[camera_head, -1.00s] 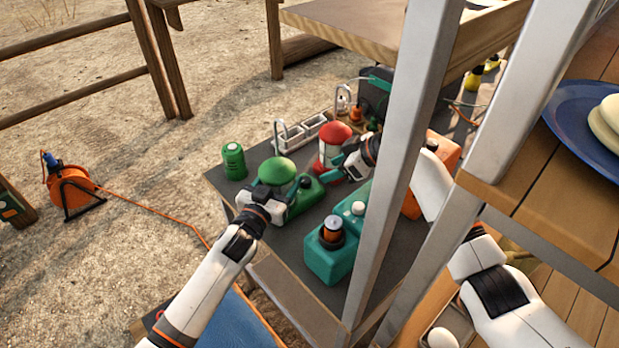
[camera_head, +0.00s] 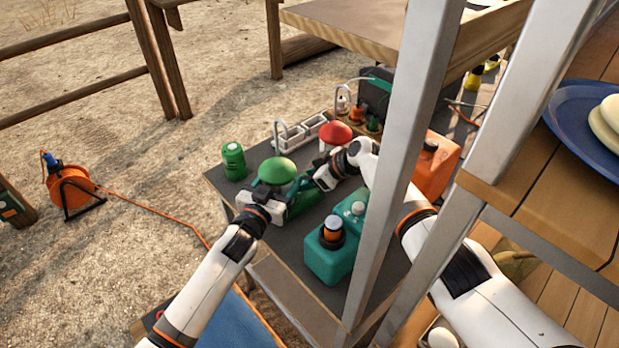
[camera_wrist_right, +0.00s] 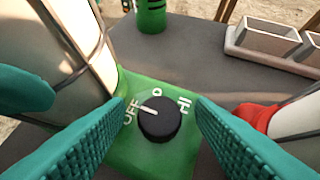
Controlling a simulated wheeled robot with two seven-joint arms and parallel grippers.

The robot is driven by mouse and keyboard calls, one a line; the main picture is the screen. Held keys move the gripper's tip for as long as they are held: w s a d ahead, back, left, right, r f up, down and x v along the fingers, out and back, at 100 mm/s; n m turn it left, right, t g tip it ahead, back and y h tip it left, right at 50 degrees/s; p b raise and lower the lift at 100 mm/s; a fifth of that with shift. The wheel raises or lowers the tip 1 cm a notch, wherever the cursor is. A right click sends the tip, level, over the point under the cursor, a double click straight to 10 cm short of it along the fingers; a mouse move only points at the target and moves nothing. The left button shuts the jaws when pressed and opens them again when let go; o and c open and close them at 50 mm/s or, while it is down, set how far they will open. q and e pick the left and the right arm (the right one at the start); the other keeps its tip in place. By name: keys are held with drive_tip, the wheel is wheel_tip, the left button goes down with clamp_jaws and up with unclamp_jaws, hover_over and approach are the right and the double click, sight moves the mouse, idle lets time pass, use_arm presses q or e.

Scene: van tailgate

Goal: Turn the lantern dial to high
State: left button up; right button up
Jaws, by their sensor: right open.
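The green lantern has a domed cap (camera_head: 277,171) and stands on the grey table. In the right wrist view its black dial (camera_wrist_right: 160,122) sits on the green base (camera_wrist_right: 135,160). The white pointer mark faces up-left toward OFF, and HI is printed to the right. My right gripper (camera_wrist_right: 160,105) is open, with its teal fingers on either side of the dial and no clear grip on it. In the head view my left gripper (camera_head: 268,194) is at the lantern's globe. Its fingers are partly hidden, so its hold is unclear.
A green canister (camera_head: 233,162), a red-capped lantern (camera_head: 335,133), a grey tray (camera_head: 300,133) and a teal jug (camera_head: 330,262) share the table (camera_head: 285,262). An orange container (camera_head: 437,168) stands to the right. A metal post (camera_head: 398,150) crosses the view.

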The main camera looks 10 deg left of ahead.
drive_tip(key=c, duration=1)
drive_tip(key=shift+s+m+t+h, duration=0.15)
drive_tip(key=shift+m+t+h, duration=0.35)
drive_tip(key=shift+m+t, duration=0.9)
drive_tip(key=shift+g, duration=0.3)
drive_tip(key=o, duration=1)
